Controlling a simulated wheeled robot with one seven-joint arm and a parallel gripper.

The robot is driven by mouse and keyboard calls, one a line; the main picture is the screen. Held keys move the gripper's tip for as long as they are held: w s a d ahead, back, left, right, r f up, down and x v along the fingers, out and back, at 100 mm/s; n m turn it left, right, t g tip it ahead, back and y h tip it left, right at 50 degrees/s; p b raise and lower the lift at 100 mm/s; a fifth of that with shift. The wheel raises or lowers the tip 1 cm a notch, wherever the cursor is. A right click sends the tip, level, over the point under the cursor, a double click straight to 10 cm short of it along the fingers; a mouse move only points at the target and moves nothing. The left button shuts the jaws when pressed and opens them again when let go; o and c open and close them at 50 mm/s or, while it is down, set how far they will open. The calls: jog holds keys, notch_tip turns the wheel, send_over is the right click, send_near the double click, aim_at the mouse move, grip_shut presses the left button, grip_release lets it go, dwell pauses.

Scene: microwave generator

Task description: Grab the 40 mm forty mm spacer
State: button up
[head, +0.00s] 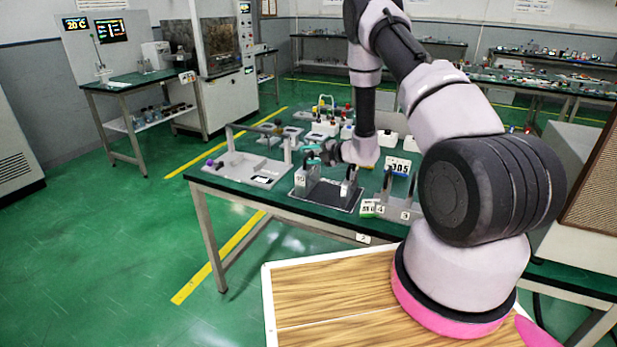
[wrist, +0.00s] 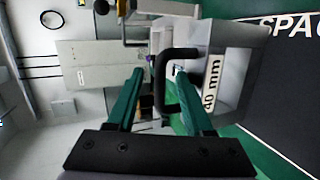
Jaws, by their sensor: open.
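The 40 mm spacer (wrist: 228,68) is a grey block with a white "40 mm" label and a black U-shaped handle (wrist: 162,85), seen in the wrist view right of centre. My gripper (wrist: 158,70) is open, with two green fingers. The handle's bar lies between the fingers, and the right finger's tip appears inside the handle loop. I cannot tell whether either finger touches it. In the head view my gripper (head: 316,153) is low over the left part of the dark spacer board, at a grey block (head: 300,180) whose small label is hard to read.
The dark spacer board (head: 325,200) lies near the front edge of the green table. Another upright block (head: 347,187) stands close by on the right. A grey fixture (head: 240,168) is to the left, and number cards (head: 398,167) and small bottles stand behind and right.

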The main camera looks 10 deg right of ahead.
grip_shut()
jog(key=shift+r, duration=0.1)
dwell(1.2)
